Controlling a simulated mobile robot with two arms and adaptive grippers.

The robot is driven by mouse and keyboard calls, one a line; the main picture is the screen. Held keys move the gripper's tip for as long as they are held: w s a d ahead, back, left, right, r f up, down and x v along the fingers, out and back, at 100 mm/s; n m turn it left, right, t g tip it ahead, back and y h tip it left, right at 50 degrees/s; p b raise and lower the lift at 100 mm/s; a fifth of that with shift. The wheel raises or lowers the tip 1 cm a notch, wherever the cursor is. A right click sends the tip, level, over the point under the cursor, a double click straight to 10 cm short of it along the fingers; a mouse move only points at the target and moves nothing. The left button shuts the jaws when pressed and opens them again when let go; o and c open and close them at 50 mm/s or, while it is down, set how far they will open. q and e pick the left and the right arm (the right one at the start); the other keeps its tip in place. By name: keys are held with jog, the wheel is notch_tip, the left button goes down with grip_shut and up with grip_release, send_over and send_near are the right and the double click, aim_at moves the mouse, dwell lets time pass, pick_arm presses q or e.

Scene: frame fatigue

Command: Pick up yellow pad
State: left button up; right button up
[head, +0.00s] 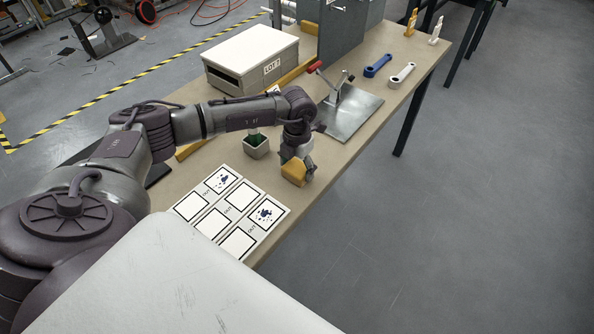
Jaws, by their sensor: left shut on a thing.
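The yellow pad (294,172) is a small yellow-orange block at the end of my left arm, near the table's front edge. My left gripper (302,168) is shut on it and partly hidden behind it. The pad appears to be just above or at the table top; I cannot tell if it touches. A white sheet with framed squares (247,213) lies to its lower left, with dark blue marks in two of the squares. My right gripper is not in view.
A small grey pot (257,153) with something green stands left of the gripper. A metal plate fixture with a red-handled lever (350,112) stands behind it. A white "LOT" box (250,58), a blue link (377,66) and a white link (402,75) are farther back.

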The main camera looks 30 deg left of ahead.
aim_at(297, 167)
pick_arm(q)
jog(key=shift+w+r, duration=0.1)
jog(key=shift+r, duration=0.45)
notch_tip(297, 167, up, 3)
jog(key=shift+f+b, duration=0.1)
jog(key=shift+b, duration=0.6)
jog(key=s+a+r+b, duration=0.2)
jog(key=s+r, duration=0.5)
jog(key=s, duration=0.4)
jog(key=shift+s+a, duration=0.2)
jog(key=shift+s, duration=0.1)
